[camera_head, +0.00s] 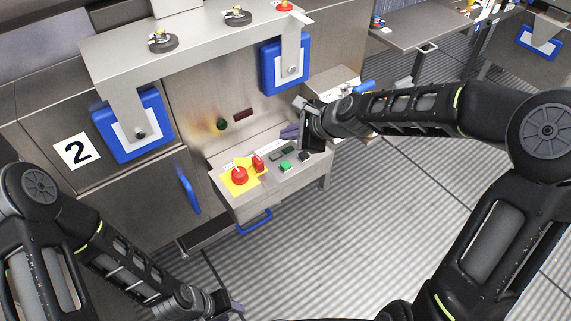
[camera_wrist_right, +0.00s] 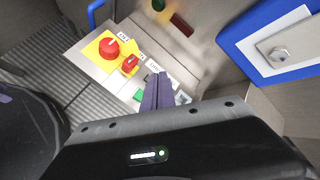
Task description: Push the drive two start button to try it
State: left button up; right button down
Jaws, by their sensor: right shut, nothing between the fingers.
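The control panel (camera_head: 262,195) beside the plate marked 2 (camera_head: 76,151) carries a green button (camera_head: 286,167), dark buttons, a red switch (camera_head: 258,164) and a red mushroom button (camera_head: 240,176) on a yellow plate. The green button shows in the right wrist view (camera_wrist_right: 138,95), left of the purple fingertips. My right gripper (camera_head: 290,131) is shut and empty over the panel's back right part, apart from the green button in the picture. It also shows in the right wrist view (camera_wrist_right: 157,92). My left gripper (camera_head: 236,308) hangs low at the bottom, away from the panel; its jaws are unclear.
A blue handle (camera_head: 256,221) runs along the panel's front. Blue-framed plates (camera_head: 134,125) hang on brackets above. A dark green knob (camera_head: 222,124) and a dark red display (camera_head: 243,114) sit on the wall behind. The ribbed floor (camera_head: 300,245) in front is clear.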

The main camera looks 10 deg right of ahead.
aim_at(288, 166)
jog(key=shift+f+b, duration=3.2)
jog(key=shift+f, duration=1.05)
jog(key=shift+f+b, duration=0.35)
jog(key=shift+f, duration=0.05)
jog(key=shift+f+b, duration=0.35)
jog(key=shift+f, duration=0.1)
jog(key=shift+r, duration=0.1)
jog(key=shift+r+p, duration=0.7)
jog(key=shift+r, duration=0.1)
jog(key=shift+r, duration=0.1)
notch_tip(288, 166, up, 5)
jog(key=p, duration=0.4)
